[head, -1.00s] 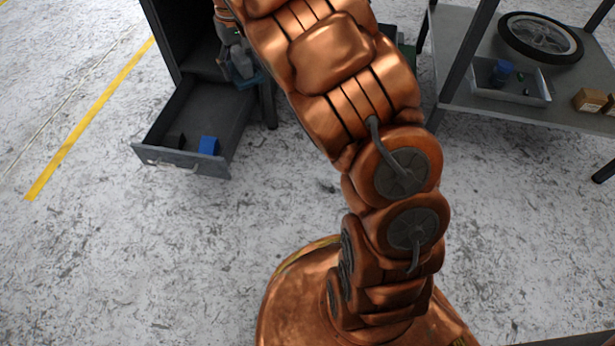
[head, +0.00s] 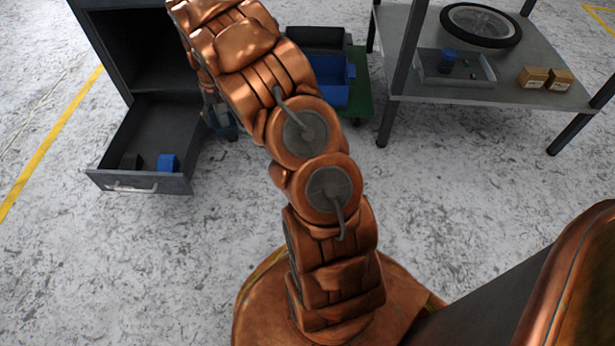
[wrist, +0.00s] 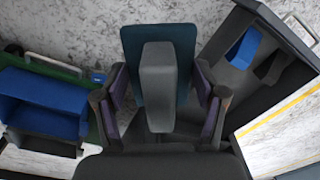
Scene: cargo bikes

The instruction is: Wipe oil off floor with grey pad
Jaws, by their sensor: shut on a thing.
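My gripper (wrist: 160,94) is shut on a grey block-like pad (wrist: 158,75), which has a dark teal flat plate (wrist: 182,38) beyond it. The purple-lined fingers are on both sides of the grey part. In the head view my gripper (head: 211,106) is small and partly behind my arm, just right of an open drawer. The teal plate shows there beneath it. The speckled floor (head: 100,260) lies below. I cannot pick out an oil patch from its dark speckles, and my arm hides part of the floor.
The open drawer (head: 137,187) of a dark cabinet (head: 95,50) holds a blue block (head: 168,162) and a black block (head: 131,161). A green cart (head: 362,85) carries a blue bin (head: 333,95). A grey shelf (head: 520,95) stands right. Floor in front is open.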

